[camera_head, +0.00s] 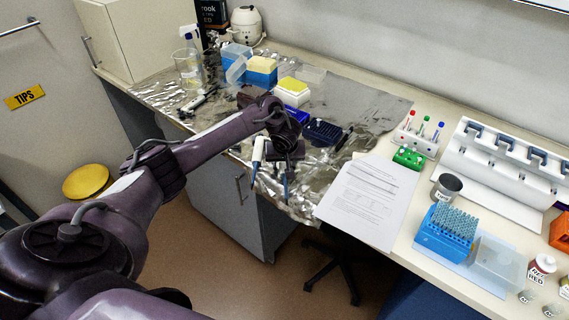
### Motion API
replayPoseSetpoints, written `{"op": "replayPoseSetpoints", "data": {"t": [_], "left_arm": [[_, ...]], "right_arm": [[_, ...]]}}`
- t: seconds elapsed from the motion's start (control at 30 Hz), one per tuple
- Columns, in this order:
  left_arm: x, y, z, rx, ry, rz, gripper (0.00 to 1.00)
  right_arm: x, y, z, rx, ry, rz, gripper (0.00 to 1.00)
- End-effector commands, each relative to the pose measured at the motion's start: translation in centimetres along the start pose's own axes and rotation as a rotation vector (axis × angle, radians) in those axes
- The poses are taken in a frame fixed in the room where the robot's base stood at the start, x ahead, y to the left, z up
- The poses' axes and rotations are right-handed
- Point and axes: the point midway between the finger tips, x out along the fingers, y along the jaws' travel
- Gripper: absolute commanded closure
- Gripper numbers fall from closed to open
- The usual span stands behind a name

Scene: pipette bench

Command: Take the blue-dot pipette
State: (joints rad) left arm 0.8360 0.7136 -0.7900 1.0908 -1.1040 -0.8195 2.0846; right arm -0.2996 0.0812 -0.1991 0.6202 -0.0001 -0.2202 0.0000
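My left gripper (271,170) hangs over the front edge of the foil-covered bench. Two pale-and-blue pointed parts reach down from it with a gap between them; they look like its spread fingers, with nothing clearly held. I cannot make out a blue dot on any pipette. A slim white-and-black tool, possibly a pipette (197,104), lies on the foil at the left. A dark slim tool (343,139) lies right of the gripper. A small white rack (416,143) holds upright items with red, green and blue tops. My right gripper is out of view.
A paper sheet (368,200), green rack (408,157), open tip box (445,232), metal cup (447,187) and large white stand (510,165) lie right.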

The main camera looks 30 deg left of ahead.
Motion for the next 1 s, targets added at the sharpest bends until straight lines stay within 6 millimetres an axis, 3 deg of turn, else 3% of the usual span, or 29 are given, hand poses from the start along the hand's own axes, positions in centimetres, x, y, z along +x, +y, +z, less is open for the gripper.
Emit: {"op": "replayPoseSetpoints", "data": {"t": [0.03,0.3,0.67,0.87,1.0], "left_arm": [[0.0,0.0,0.0,0.0,0.0,0.0,0.62],[0.0,0.0,0.0,0.001,0.0,0.0,0.97],[-0.1,0.0,-0.2,0.001,0.003,0.0,0.98],[-2.8,0.1,-1.3,-0.001,0.004,0.004,0.98],[-6.1,0.1,-2.7,0.0,0.006,0.005,0.98]], "right_arm": [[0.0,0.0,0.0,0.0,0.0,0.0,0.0],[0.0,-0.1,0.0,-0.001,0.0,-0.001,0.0],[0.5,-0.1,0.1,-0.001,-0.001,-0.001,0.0],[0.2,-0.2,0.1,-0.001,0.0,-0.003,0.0],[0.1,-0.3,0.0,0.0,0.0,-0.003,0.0]]}}
